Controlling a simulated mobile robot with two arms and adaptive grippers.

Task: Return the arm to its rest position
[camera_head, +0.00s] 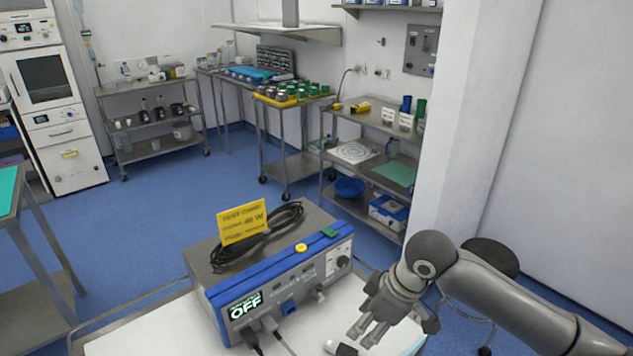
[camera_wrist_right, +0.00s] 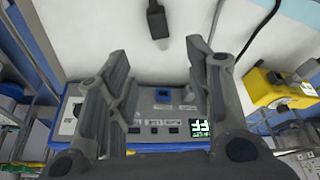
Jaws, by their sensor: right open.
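My right arm (camera_head: 520,300) comes in from the lower right in the head view. Its gripper (camera_head: 366,333) hangs fingers-down over the front right of the white-topped table, with no object seen between its fingers. In the right wrist view the gripper (camera_wrist_right: 158,50) has its two fingers wide apart. The grey and blue electrical unit (camera_head: 290,262) stands on the table to the left of the gripper, its display reading OFF. The unit also shows beyond the fingers in the wrist view (camera_wrist_right: 165,113). My left gripper is not in view.
A yellow card (camera_head: 242,226) and a coiled black cable (camera_head: 262,236) are on the unit. A black connector (camera_head: 341,348) lies on the table (camera_head: 150,332) near the gripper. A shelf cart (camera_head: 375,140) and a white pillar (camera_head: 468,120) stand behind. Blue floor is open at left.

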